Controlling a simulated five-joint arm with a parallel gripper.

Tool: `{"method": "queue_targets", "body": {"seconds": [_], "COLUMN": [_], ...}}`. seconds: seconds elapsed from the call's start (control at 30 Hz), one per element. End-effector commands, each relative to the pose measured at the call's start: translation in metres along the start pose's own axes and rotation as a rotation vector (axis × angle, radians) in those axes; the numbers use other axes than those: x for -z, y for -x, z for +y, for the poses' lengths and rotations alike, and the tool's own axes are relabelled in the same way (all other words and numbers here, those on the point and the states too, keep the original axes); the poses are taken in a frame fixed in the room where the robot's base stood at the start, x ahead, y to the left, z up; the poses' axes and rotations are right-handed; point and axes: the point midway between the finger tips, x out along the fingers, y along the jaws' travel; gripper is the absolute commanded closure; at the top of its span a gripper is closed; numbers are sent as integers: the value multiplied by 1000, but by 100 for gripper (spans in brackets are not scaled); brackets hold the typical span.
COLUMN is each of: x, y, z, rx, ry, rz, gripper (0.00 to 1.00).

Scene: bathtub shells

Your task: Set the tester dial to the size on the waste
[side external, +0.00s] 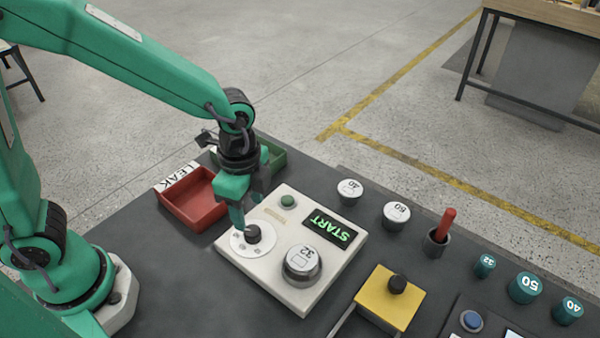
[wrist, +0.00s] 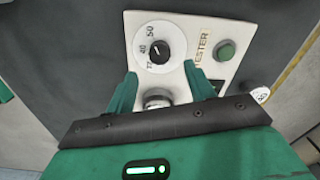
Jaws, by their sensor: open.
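The pale tester box (side external: 285,225) stands on the dark bench and its display (side external: 332,226) reads START in green. Its black dial knob (side external: 253,233) sits on a white disc; the wrist view shows the knob (wrist: 155,50) with marks 50, 40 and 32 beside it. I cannot tell surely which mark its pointer faces. The waste (side external: 302,264), a grey round part marked 32 on top, sits on the tester; in the wrist view it (wrist: 157,97) is partly hidden by my gripper. My gripper (side external: 247,205) is open and empty, just above the dial.
A red LEAK tray (side external: 188,200) and a green tray (side external: 279,158) lie behind the tester. White-topped parts (side external: 396,215), a cup with a red stick (side external: 438,240), a yellow block (side external: 389,298) and teal caps (side external: 525,287) stand to the right.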

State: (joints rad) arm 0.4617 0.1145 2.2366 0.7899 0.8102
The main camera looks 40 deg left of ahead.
Motion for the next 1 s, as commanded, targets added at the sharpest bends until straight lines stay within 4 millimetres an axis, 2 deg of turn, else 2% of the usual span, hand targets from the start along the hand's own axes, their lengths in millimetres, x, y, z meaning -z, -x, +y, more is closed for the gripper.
{"method": "queue_targets", "body": {"seconds": [0.5,0.7,1.0], "x": [-1,-1,0], "y": [-56,-64,-65], "z": [1,0,0], "rx": [-3,-1,-1], "ry": [1,1,1], "rz": [-2,-1,-1], "gripper": [46,46,46]}}
